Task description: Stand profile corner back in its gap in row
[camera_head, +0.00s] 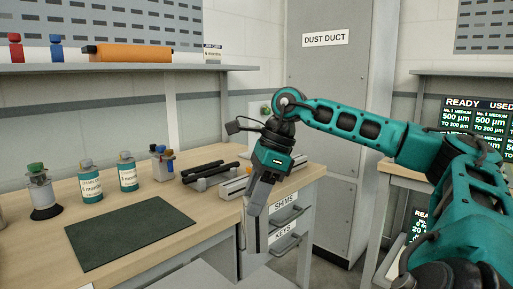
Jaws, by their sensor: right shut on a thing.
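My right gripper (262,194) hangs from the teal arm in front of the bench's right end, pointing down. It is shut on a long grey piece (255,236), which seems to be the profile corner and hangs below the fingers, clear of the bench top. Its exact shape is hard to tell against the grey drawer unit behind it. A dark slotted rack (210,174) and a pale metal profile (235,187) lie on the bench just left of the gripper. I cannot tell where the row's gap is. My left gripper is not in view.
A dark green mat (130,231) lies on the wooden bench (200,213). Two teal-labelled jars (90,181), a capped bottle (41,190) and a small holder (162,166) stand behind it. Drawers labelled SHIMS and KEYS (284,242) are below the bench's right end. A grey duct (325,150) stands behind.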

